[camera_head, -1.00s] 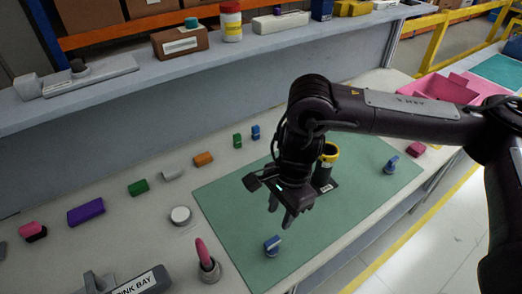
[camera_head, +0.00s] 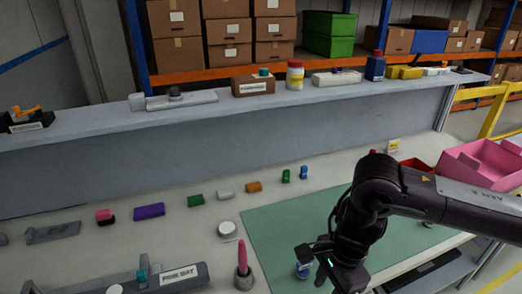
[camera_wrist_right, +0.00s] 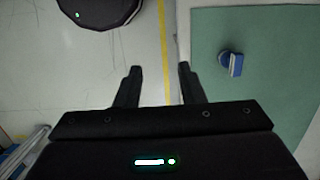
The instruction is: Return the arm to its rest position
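My right arm comes in from the right in the head view, bent down over the green mat (camera_head: 285,228). My right gripper (camera_head: 334,276) hangs near the front of the mat, close to a blue and white piece (camera_head: 303,269) that it partly hides. In the right wrist view the two fingers of my right gripper (camera_wrist_right: 158,82) stand apart with nothing between them. A blue and white piece (camera_wrist_right: 231,63) lies on the mat to the right of the fingers there. My left gripper is in no view.
Small coloured blocks, such as a purple one (camera_head: 149,211), stand in a row left of the mat. A pink peg (camera_head: 241,255) stands in a holder, beside a grey fixture (camera_head: 178,280). A pink bin (camera_head: 486,160) is at the right. A shelf (camera_head: 70,135) runs behind.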

